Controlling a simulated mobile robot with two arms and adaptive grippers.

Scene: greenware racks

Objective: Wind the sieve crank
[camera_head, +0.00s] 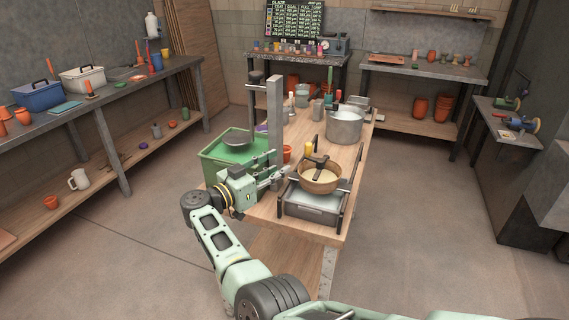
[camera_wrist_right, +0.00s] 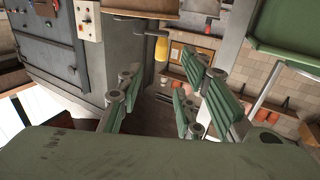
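The sieve (camera_head: 318,180) is a round wooden-brown bowl resting on a dark frame over a grey tub (camera_head: 312,207) at the near end of the bench. A dark crank bar lies across its top, with an upright yellow grip (camera_head: 309,149) at its far side. My right gripper (camera_head: 280,174) is left of the sieve, apart from it, beside a grey upright post. In the right wrist view its fingers (camera_wrist_right: 165,88) are spread with nothing between them. A yellow piece, seemingly the grip, shows beyond them (camera_wrist_right: 161,48). My left gripper is not in view.
The grey post (camera_head: 275,130) stands close to my right gripper. A green bin (camera_head: 226,160) with a dark round pan is at left. A large metal pot (camera_head: 344,125) stands behind the sieve, with smaller vessels further back. The floor right of the bench is clear.

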